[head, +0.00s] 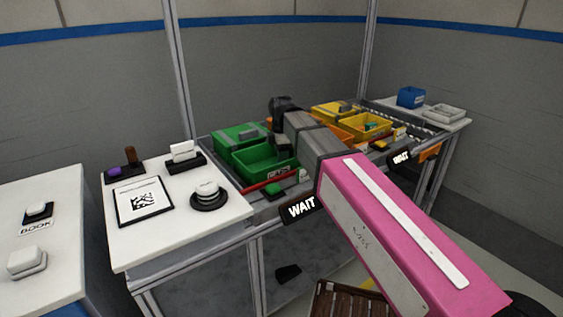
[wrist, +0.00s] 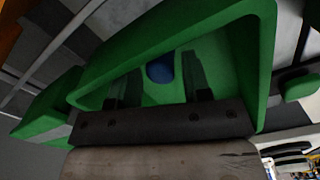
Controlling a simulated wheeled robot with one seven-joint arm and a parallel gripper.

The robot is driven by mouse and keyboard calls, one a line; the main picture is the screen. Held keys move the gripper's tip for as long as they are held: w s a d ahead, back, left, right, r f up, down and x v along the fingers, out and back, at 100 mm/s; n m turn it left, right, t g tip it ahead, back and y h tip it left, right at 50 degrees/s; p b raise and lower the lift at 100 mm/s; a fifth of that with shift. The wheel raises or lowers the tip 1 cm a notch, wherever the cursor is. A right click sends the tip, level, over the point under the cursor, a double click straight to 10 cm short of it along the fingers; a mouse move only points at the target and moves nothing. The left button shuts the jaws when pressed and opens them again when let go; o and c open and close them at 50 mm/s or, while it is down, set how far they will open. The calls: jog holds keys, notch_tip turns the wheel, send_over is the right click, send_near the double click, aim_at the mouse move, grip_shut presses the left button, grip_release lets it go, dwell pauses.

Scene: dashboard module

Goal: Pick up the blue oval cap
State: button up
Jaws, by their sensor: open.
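The blue oval cap (wrist: 160,71) lies inside a green bin (wrist: 100,72), seen in the wrist view; its lower part is hard to make out in the shade. My gripper (wrist: 161,64) is open, with its two dark fingers reaching into the bin, one on each side of the cap. The cap shows between the fingers, and I cannot tell how far below the tips it is. In the head view, the green bin (head: 251,168) stands on the workbench and my arm hides part of it. The cap does not show there.
Another green bin (head: 231,138) stands just behind. Yellow bins (head: 329,115) with parts stand to the right, beyond my arm. A white table (head: 182,222) with a round button (head: 208,192) is at left. A blue box (head: 410,97) sits at the far right.

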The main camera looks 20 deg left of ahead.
jog(key=shift+f, duration=0.9)
jog(key=c, duration=0.7)
jog(key=shift+o, duration=0.2)
jog(key=shift+r, duration=0.1)
